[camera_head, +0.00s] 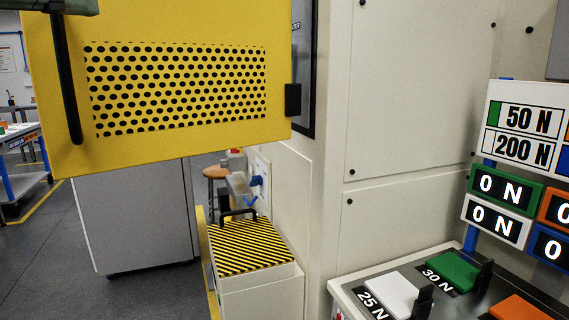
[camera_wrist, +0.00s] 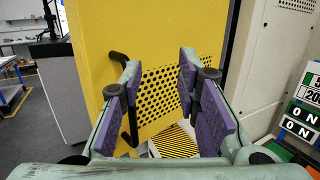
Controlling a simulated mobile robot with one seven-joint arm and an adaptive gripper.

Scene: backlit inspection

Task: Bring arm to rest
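My gripper (camera_wrist: 158,70) shows in the wrist view with its two purple-padded fingers spread wide and nothing between the pads. It faces a yellow door (camera_wrist: 90,50) with a perforated panel. The door's black bar handle (camera_wrist: 131,130) shows behind the left finger, which hides part of it; I see no grip on it. In the head view the yellow door (camera_head: 180,155) fills the upper left, with the black handle (camera_head: 69,95) near its left edge. A dark green piece, probably part of my arm, overlaps the handle's top there. The fingers are not clearly seen in that view.
A striped black-and-yellow lid (camera_head: 252,245) with a handle tops a low cabinet below the door. At the lower right stands a bench (camera_head: 345,290) with white, green and orange blocks and a sign board (camera_head: 520,125). Open floor (camera_head: 50,260) lies at left.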

